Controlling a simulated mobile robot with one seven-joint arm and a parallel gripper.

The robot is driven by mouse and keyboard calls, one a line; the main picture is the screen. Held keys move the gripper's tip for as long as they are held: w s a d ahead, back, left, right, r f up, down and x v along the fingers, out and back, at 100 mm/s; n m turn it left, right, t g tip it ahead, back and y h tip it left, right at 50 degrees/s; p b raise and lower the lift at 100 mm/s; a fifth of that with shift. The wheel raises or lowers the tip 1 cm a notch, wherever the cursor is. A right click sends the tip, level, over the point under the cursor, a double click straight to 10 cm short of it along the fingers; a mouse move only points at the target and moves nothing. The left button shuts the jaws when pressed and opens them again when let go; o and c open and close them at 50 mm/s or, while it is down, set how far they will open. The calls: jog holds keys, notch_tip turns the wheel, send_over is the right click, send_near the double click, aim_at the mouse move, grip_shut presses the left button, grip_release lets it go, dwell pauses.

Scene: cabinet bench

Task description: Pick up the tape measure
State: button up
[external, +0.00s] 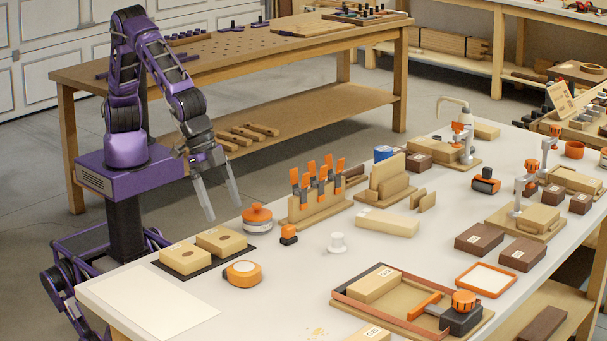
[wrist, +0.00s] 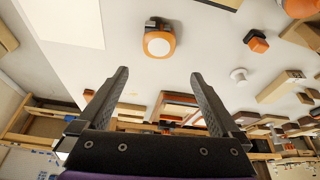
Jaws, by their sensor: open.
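The tape measure (external: 243,273) is a round orange body with a pale disc face, lying on the white bench top near its front left. In the wrist view the tape measure (wrist: 160,40) is at the upper middle, beyond the fingertips and apart from them. My gripper (external: 224,204) is open and empty, pointing down above the bench's left edge, up and to the left of the tape measure in the external view. In the wrist view both dark fingers of my gripper (wrist: 160,75) are spread wide with nothing between them.
Two tan blocks (external: 203,251) on a dark mat stand close to the tape measure's left. An orange-topped round container (external: 257,219) is behind it, and a small orange and black block (external: 289,234) to its right. A white sheet (external: 148,302) lies at the front left corner.

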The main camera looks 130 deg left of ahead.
jog(key=b, duration=0.1)
send_near(242, 266)
jog(key=x, duration=0.5)
jog(key=shift+w+a+r, duration=0.15)
jog(key=shift+w, duration=0.1)
jog(key=shift+s+b+x, duration=0.15)
jog(key=shift+b+x, duration=0.05)
jog(key=shift+x, duration=1.15)
jog(key=shift+s+b+x, duration=0.1)
jog(key=shift+b+x, duration=0.1)
jog(key=shift+x, duration=1.1)
jog(key=shift+d, duration=0.2)
jog(key=c, duration=1.3)
